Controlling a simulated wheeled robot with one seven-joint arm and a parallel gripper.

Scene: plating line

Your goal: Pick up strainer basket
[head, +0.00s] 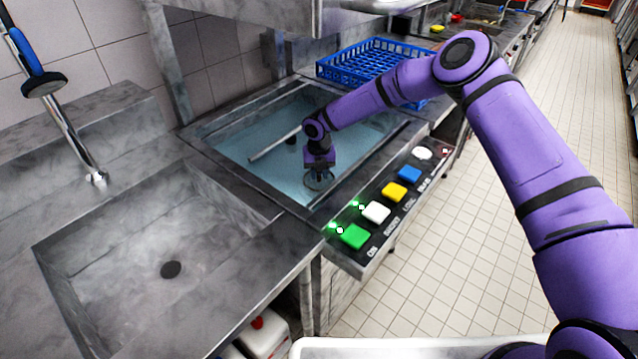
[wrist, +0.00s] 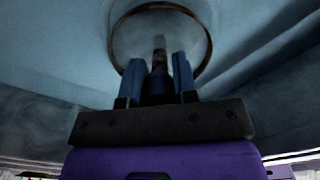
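The strainer basket (head: 318,181) is a small round piece with a dark rim, directly below my gripper in the blue-tinted, water-filled basin (head: 232,186). Its brownish ring (wrist: 207,45) shows in the wrist view, with a dark upright stem (wrist: 160,68) at its middle. My gripper (head: 319,166) points down into the basin. The contact at the fingertips is dark and hard to make out. I cannot tell whether the basket touches the basin floor.
A grey bar (head: 274,144) slants in the basin, left of my gripper. A blue rack (head: 345,72) stands behind. An empty sink (head: 165,265) is at the left. A button panel (head: 385,205) runs along the basin's right edge. Tiled floor lies beyond it.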

